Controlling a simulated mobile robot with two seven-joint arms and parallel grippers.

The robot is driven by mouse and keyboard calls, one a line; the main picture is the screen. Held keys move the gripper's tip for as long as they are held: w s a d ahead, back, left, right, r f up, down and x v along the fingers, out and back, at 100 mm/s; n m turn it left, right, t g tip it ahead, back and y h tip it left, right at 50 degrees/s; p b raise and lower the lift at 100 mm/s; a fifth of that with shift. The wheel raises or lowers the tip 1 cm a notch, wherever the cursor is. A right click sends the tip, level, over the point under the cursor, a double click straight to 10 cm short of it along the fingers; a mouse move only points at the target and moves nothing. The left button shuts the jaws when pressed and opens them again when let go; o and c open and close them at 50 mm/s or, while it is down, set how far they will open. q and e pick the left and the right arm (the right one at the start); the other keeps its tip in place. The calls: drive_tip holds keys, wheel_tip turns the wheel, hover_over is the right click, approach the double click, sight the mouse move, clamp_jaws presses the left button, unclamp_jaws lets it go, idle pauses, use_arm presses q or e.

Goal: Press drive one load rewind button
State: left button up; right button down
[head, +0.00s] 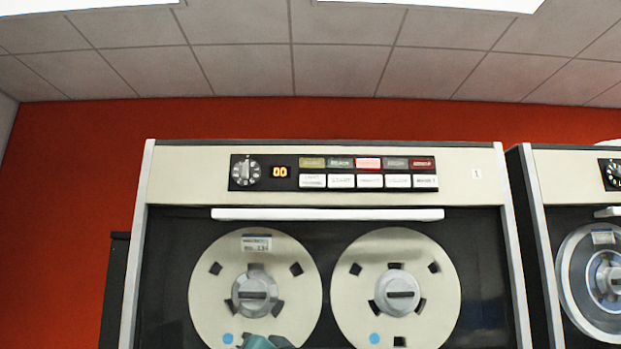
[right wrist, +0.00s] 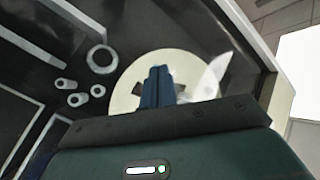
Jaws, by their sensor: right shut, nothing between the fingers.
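Drive one (head: 455,163), a cream-topped tape drive with a "1" label, stands in the middle of the head view. Its dark control panel (head: 351,180) has a row of white buttons (head: 369,181) under a row of coloured lamps. The button lettering is too small to read surely, so I cannot tell which is load rewind. My right gripper (right wrist: 157,84) is shut and empty in the right wrist view, in front of a cream reel (right wrist: 187,62). A teal part of mine shows at the head view's bottom edge, low over the left reel (head: 225,275). My left gripper is not identifiable.
A white bar (head: 327,214) crosses below the panel, above the left and right reels (head: 437,284). A dial (head: 245,172) and orange "00" display (head: 280,172) sit left of the buttons. One lamp (head: 368,163) glows red. A second drive (head: 575,175) stands close at right.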

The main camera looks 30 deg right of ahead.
sight(319, 176)
use_arm(q)
drive_tip(key=shift+s+a+p, duration=0.2)
drive_tip(key=shift+a+p, duration=0.3)
drive_tip(key=shift+a, duration=0.05)
use_arm(e)
drive_tip(key=s+d+r+m+t, duration=0.1)
drive_tip(key=s+r, duration=0.4)
drive_tip(key=r, duration=0.5)
drive_tip(key=s+d+r+m+t, duration=0.1)
drive_tip(key=s+d+r, duration=0.1)
drive_tip(key=s+r, duration=0.4)
drive_tip(key=s+d+r+m+t+y, duration=0.1)
drive_tip(key=s+r, duration=0.5)
drive_tip(key=r, duration=0.8)
drive_tip(key=shift+s+d+r+m, duration=0.15)
drive_tip(key=shift+s+d+m, duration=0.05)
drive_tip(key=shift+s+m, duration=0.1)
drive_tip(key=shift+w, duration=0.1)
use_arm(q)
drive_tip(key=shift+r+g+p, duration=0.3)
drive_tip(key=shift+r+p, duration=0.05)
drive_tip(key=shift+p, duration=0.5)
use_arm(e)
drive_tip(key=shift+w+d, duration=0.8)
drive_tip(key=shift+w, duration=0.45)
drive_tip(key=shift+w+d, duration=0.75)
drive_tip(key=shift+w, duration=0.45)
drive_tip(key=shift+w+d, duration=0.8)
drive_tip(key=shift+w, duration=0.45)
